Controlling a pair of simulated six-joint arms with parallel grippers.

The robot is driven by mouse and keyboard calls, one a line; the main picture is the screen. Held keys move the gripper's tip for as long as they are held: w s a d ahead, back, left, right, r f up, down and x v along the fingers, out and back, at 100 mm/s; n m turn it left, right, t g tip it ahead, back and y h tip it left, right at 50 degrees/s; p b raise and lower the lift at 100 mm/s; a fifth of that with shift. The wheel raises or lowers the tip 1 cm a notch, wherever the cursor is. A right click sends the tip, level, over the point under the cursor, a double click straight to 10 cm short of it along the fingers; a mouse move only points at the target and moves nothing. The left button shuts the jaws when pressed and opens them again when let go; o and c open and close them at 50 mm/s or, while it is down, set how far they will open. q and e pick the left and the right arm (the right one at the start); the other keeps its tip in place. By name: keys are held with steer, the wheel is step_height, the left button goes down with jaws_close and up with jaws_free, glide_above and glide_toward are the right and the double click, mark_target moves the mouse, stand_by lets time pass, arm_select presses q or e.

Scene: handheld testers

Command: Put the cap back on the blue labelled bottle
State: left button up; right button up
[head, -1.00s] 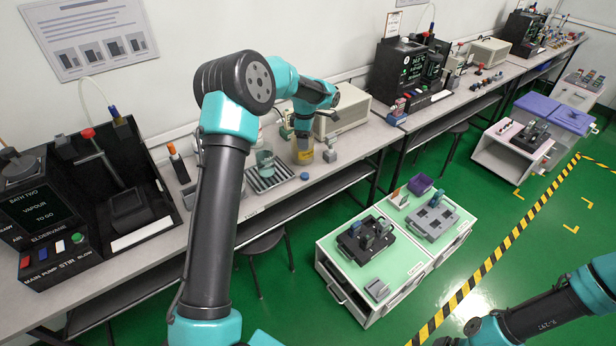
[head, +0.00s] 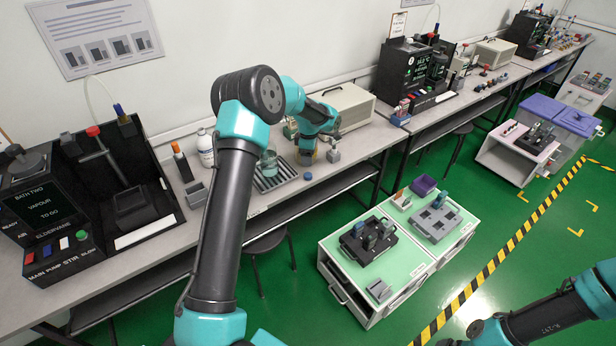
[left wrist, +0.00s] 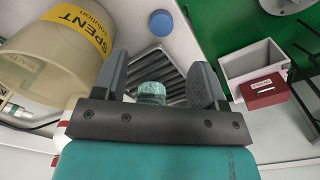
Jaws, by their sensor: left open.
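A round blue cap (head: 307,176) lies flat on the bench beside the grey ribbed rack (head: 285,178); it also shows at the top of the left wrist view (left wrist: 161,22). A clear vessel with a teal tint (head: 268,165) stands at the rack. In the left wrist view a teal, ridged round top (left wrist: 152,91) shows between the fingers, apart from them. I cannot make out a blue label on it. My left gripper (head: 332,122) is open and empty above the bench; its fingers (left wrist: 162,82) also show in the left wrist view. My right gripper is out of view.
A yellow-labelled "SPENT" bottle (left wrist: 75,42) stands close by my left gripper. A white bottle (head: 206,150) and a beige box (head: 345,105) stand along the wall.

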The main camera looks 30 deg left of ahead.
arm_select(q)
glide_above(308, 175)
steer(key=shift+w+f, duration=0.15)
steer(key=shift+f, duration=1.9)
steer(key=shift+f, duration=2.6)
steer(key=shift+c, duration=0.2)
steer(key=c, duration=1)
steer(key=shift+o, duration=0.2)
steer(key=shift+r, duration=0.1)
